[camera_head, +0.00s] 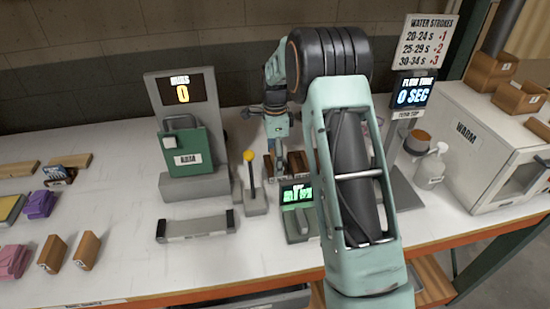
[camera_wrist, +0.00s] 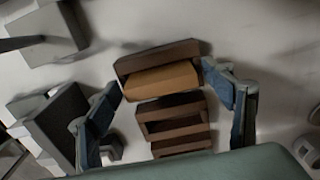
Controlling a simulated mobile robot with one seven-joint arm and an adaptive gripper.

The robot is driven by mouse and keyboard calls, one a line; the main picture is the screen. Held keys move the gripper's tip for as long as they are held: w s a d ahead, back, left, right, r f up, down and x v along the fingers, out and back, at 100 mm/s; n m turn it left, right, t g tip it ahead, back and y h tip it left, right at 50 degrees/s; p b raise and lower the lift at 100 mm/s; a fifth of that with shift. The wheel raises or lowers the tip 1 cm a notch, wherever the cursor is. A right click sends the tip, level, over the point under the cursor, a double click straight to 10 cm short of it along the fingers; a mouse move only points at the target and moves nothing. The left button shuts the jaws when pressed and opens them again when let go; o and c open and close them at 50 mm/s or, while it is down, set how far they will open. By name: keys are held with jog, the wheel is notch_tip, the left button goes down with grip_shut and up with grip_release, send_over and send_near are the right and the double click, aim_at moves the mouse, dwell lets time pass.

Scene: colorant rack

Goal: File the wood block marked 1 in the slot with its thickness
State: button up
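A dark brown slotted rack (camera_wrist: 176,128) stands on the white table. In the wrist view a lighter orange-brown wood block (camera_wrist: 162,80) sits in its uppermost slot, and the two slots below look empty. No number shows on this block. My gripper (camera_wrist: 163,82) is over the rack, with one finger beside each end of the block. The fingers are spread, with what look like small gaps to the block; contact is hard to judge. In the head view the rack (camera_head: 296,162) is partly hidden by my arm, and my gripper (camera_head: 279,150) points down at it.
Two wood blocks (camera_head: 87,250) (camera_head: 52,252) stand at the front left, near purple and pink items. A lever (camera_head: 250,180), a small green display (camera_head: 297,194) and a grey bar (camera_head: 195,226) are near the rack. A white warmer (camera_head: 480,150) carrying wooden boxes stands right.

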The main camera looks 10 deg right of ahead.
jog(key=shift+r, duration=0.1)
notch_tip(320, 180, up, 12)
dwell(0.6)
jog(key=shift+r, duration=0.15)
